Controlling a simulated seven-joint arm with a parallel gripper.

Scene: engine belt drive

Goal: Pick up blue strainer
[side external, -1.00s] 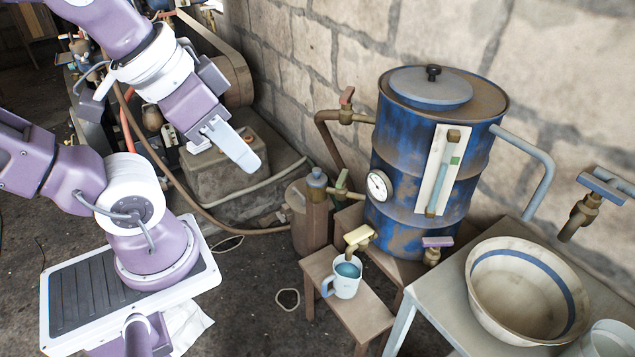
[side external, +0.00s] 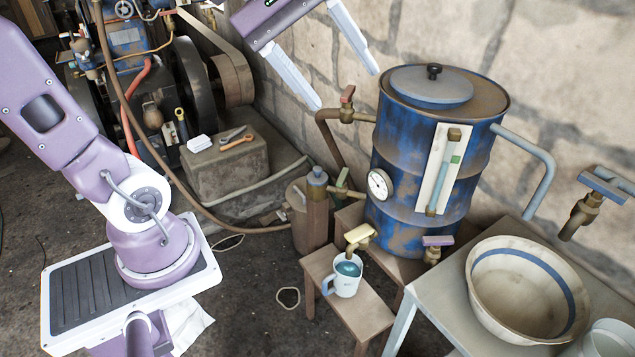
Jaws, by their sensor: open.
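A round blue thing (side external: 347,268) sits in the mouth of a white mug (side external: 346,284). It is small, and I cannot tell whether it is the strainer or liquid. No other clear strainer shows. The mug stands on a small wooden stool (side external: 322,262), beneath a tap with a yellow handle (side external: 360,234). My gripper (side external: 346,90) is open and empty at the top centre, its two white fingers wide apart and pointing down to the right. In the picture it is well above the mug and left of the blue drum's lid.
A rusty blue drum (side external: 388,150) with a gauge and pipes stands behind the stool. A striped bowl (side external: 480,300) rests on a table (side external: 433,287) at right. Tools lie on a stone block (side external: 222,175) at left.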

